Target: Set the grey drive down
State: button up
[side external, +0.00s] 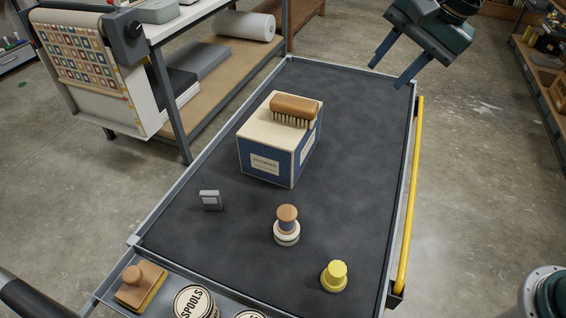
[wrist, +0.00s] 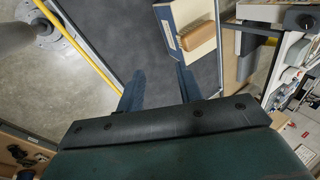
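The grey drive (side external: 210,200) is a small grey block with a paler face, on the dark top of the cart (side external: 215,258), towards its left edge. Nothing holds it. It does not show in the wrist view. My gripper (side external: 385,77) is high at the back right corner of the cart, far from the drive. Its two fingers are apart with nothing between them. In the wrist view the open fingers (wrist: 159,72) also show empty above the cart edge.
A blue and cream box (side external: 265,165) stands mid-cart with a wooden brush (side external: 295,107) on top. A wooden-topped spool (side external: 287,228) and a yellow knob-shaped thing (side external: 335,275) stand nearer the front. A yellow rail (side external: 410,200) runs along the right edge. Dark surface around the drive is clear.

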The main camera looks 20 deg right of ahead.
jog(key=s+d+f+n+h, duration=0.1)
jog(key=s+d+n, duration=0.4)
jog(key=s, duration=0.6)
jog(key=s+d+f+n+t+h, duration=0.1)
jog(key=s+d+n, duration=0.5)
jog(key=s+d, duration=0.4)
jog(key=shift+s+d+f, duration=0.15)
jog(key=shift+s+d, duration=0.1)
jog(key=shift+s, duration=0.4)
